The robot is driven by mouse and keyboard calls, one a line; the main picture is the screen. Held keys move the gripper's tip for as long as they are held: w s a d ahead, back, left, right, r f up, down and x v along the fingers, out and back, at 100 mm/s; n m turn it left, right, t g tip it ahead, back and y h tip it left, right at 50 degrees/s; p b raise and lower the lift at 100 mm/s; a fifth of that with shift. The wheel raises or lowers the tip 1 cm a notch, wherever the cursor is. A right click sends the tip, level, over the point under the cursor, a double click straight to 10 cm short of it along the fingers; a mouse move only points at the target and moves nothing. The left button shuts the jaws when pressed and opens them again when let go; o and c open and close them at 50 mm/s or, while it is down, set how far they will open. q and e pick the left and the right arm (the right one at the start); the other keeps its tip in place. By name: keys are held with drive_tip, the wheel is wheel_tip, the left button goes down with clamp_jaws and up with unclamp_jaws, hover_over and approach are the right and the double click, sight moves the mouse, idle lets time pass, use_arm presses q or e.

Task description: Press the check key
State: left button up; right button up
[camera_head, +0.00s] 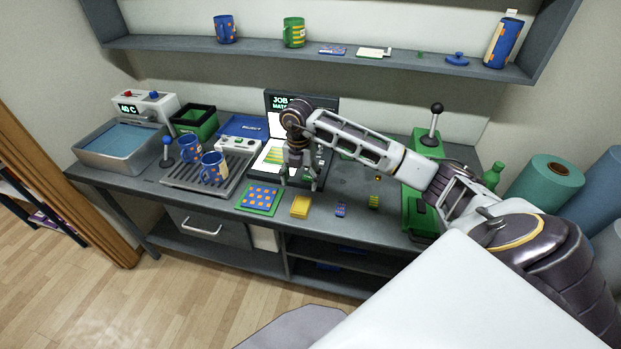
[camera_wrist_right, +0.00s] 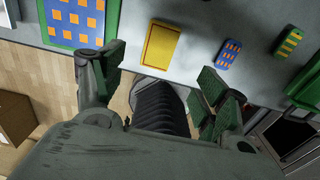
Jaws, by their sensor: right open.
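A dark laptop-like terminal (camera_head: 330,103) stands at the back middle of the bench, its lit screen partly hidden behind my right arm. The visible text begins with "JOB". A pale panel with green and yellow patches (camera_head: 271,157) lies in front of the screen. I cannot make out which key is the check key; my gripper and arm cover part of that area. My right gripper (camera_head: 300,182) is open and empty, pointing down over the front of the terminal. The wrist view shows its two fingers spread apart (camera_wrist_right: 160,85). My left gripper is not in view.
Blue mugs (camera_head: 213,168) stand on a grey rack at left. A green lever press (camera_head: 430,142) stands at right.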

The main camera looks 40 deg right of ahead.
clamp_jaws()
idle(1.4)
